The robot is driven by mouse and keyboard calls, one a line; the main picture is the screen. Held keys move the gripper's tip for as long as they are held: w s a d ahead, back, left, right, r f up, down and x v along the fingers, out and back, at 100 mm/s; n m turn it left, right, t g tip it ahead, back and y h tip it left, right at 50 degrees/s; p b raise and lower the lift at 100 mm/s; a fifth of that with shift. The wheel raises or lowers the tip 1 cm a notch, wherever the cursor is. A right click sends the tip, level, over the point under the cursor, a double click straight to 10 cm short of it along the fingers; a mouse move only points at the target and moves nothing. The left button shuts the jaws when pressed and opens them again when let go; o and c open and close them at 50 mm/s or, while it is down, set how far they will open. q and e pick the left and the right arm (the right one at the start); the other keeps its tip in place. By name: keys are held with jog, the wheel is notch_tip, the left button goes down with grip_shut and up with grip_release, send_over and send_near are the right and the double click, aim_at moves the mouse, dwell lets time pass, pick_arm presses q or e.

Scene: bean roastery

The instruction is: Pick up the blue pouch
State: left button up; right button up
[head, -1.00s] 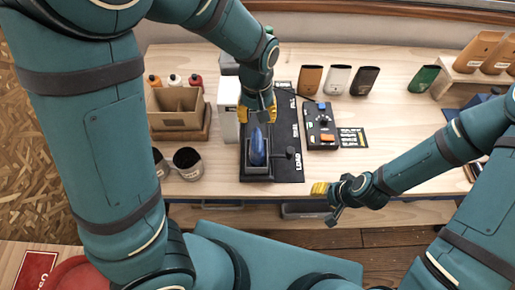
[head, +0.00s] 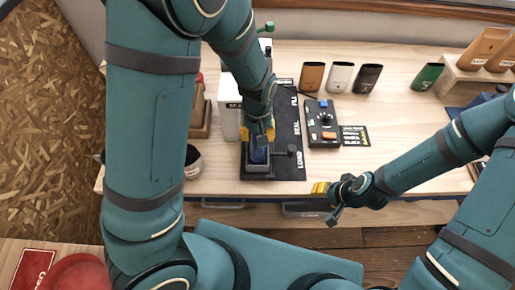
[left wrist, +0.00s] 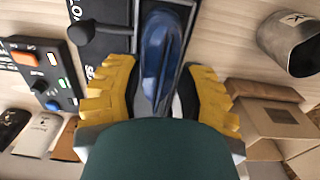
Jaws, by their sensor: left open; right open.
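The blue pouch (head: 259,155) stands in a dark holder (head: 258,171) on the black mat, partly covered by my left gripper in the head view. My left gripper (head: 258,133) is open, its yellow fingers at the pouch. In the left wrist view the blue pouch (left wrist: 160,50) reaches between the two yellow fingers of the left gripper (left wrist: 160,92), one on each side. I cannot tell whether they touch it. My right gripper (head: 328,193) is open and empty, off the table's front edge.
A control box (head: 322,123) with coloured buttons stands right of the black mat (head: 290,130). Several pouches, one of them brown (head: 311,77), stand at the back. A metal cup (left wrist: 290,42) is beside the holder in the left wrist view. The table's right front is clear.

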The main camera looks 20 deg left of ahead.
pick_arm(q)
jog(key=shift+f, duration=0.25)
dwell(0.4)
grip_shut()
dwell(0.4)
